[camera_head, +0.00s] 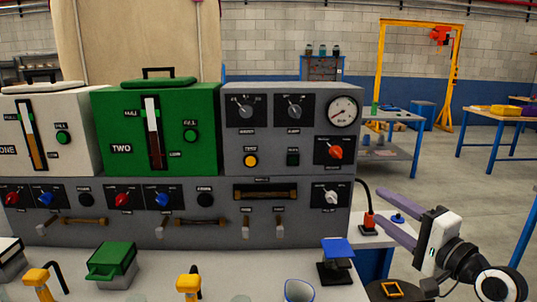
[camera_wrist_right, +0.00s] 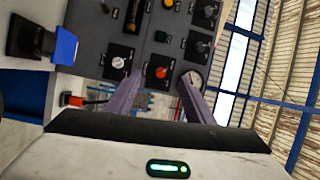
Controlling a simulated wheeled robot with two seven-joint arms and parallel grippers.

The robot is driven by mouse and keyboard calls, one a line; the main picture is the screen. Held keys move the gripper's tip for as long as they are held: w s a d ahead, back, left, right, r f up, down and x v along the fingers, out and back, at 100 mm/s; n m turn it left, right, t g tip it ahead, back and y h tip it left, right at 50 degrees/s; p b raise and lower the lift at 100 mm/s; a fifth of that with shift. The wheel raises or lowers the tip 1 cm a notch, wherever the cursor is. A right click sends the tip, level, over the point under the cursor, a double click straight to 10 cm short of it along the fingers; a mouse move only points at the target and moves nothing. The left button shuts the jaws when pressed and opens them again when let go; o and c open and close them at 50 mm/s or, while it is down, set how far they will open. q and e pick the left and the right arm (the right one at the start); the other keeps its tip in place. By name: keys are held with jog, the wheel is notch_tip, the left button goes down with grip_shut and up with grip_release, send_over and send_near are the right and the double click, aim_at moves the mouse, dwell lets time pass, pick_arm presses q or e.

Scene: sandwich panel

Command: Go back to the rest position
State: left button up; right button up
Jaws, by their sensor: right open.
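My right gripper (camera_head: 381,205) is at the right of the head view, beside the right end of the grey panel (camera_head: 340,240). Its two purple fingers point left toward the panel and stand apart with nothing between them. In the right wrist view the open fingers (camera_wrist_right: 160,82) reach toward the panel face, which appears tilted, with a red knob and a white knob near the fingertips in the picture. I cannot tell the exact gap to the panel; no contact shows. My left gripper is not in view.
A green box (camera_head: 185,100) and a white box (camera_head: 85,150) sit on the panel. A blue-topped black stand (camera_head: 337,248), a green-lidded container (camera_head: 110,262) and yellow-handled items (camera_head: 188,283) stand on the counter in front. A red-and-black item (camera_head: 369,222) is near my right fingers.

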jog(key=s+a+f+n+g+h, duration=0.1)
jog(key=s+a+f+n, duration=0.15)
jog(key=f, duration=0.55)
jog(key=s+a+f+n+g+h, duration=0.1)
jog(key=s+f, duration=0.2)
jog(key=f, duration=0.5)
jog(key=s+a+f+n+g, duration=0.1)
jog(key=s+f+n+g, duration=0.15)
jog(key=f, duration=0.55)
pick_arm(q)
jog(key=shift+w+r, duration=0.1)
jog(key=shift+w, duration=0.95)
pick_arm(e)
jog(key=s+a+f+n+g+h, duration=0.1)
jog(key=s+f+n, duration=0.3)
jog(key=s+f, duration=0.5)
jog(key=s+a+f+n+g+h, duration=0.2)
jog(key=s+f, duration=0.7)
jog(key=s, duration=0.7)
jog(key=shift+a+f+n+g, duration=0.25)
jog(key=shift+a+n+g, duration=0.1)
jog(key=shift+a+n, duration=0.55)
jog(key=shift+d, duration=0.15)
